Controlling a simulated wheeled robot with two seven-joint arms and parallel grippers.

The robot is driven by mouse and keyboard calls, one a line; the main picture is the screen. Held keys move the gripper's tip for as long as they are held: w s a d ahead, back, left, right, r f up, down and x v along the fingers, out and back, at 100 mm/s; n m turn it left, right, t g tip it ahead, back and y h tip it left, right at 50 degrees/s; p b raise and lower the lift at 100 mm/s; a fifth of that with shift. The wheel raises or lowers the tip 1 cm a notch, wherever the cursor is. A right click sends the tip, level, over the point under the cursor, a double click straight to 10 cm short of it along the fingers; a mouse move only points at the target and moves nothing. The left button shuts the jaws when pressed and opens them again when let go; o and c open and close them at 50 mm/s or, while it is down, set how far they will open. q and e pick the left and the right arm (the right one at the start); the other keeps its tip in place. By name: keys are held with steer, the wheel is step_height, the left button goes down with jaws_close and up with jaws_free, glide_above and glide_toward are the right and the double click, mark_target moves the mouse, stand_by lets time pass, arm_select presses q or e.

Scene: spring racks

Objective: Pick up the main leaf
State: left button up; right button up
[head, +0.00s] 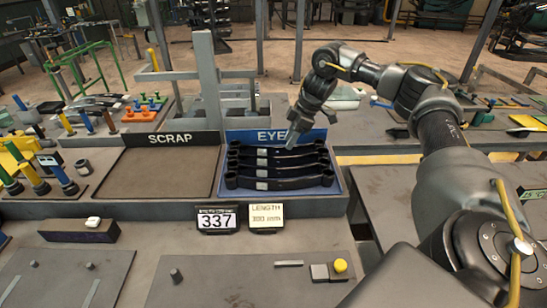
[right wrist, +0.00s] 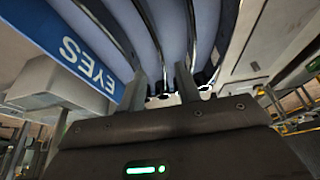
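Several black main leaves (head: 290,183) with eyes at their ends lie side by side in the blue EYES tray (head: 333,187). Each has a small pale band near its middle. My right gripper (head: 293,140) points down at the back of the tray, by the rearmost leaf. In the right wrist view the two fingers (right wrist: 161,85) stand apart, with curved dark leaves (right wrist: 152,25) beyond them. I cannot tell whether a leaf lies between the fingers. My left gripper is not in view.
The SCRAP tray (head: 160,173) left of the leaves is empty. A grey post (head: 207,80) stands behind the trays. Two small signs (head: 217,219) stand in front. A dark block (head: 78,231) and a yellow button (head: 341,265) are on the near bench.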

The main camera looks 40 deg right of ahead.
mark_target(276, 159)
steer(key=f, duration=0.1)
steer(key=w+a+f, duration=0.1)
steer(key=a+f, duration=0.1)
steer(key=shift+w+a+f+p, duration=0.1)
steer(key=shift+w+f+p, duration=0.2)
steer(key=shift+w+p, duration=0.1)
steer(key=shift+w+f, duration=0.1)
steer(key=shift+f, duration=0.1)
steer(key=shift+s, duration=0.2)
steer(key=shift+a+f+p, duration=0.1)
steer(key=shift+f+p, duration=0.3)
steer(key=shift+p, duration=0.05)
steer(key=p+x, duration=0.1)
steer(key=x, duration=0.2)
steer(key=shift+w+a+f, duration=0.2)
steer(key=shift+f, duration=0.4)
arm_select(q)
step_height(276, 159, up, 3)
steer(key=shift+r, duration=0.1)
arm_select(e)
steer(key=shift+c, duration=0.3)
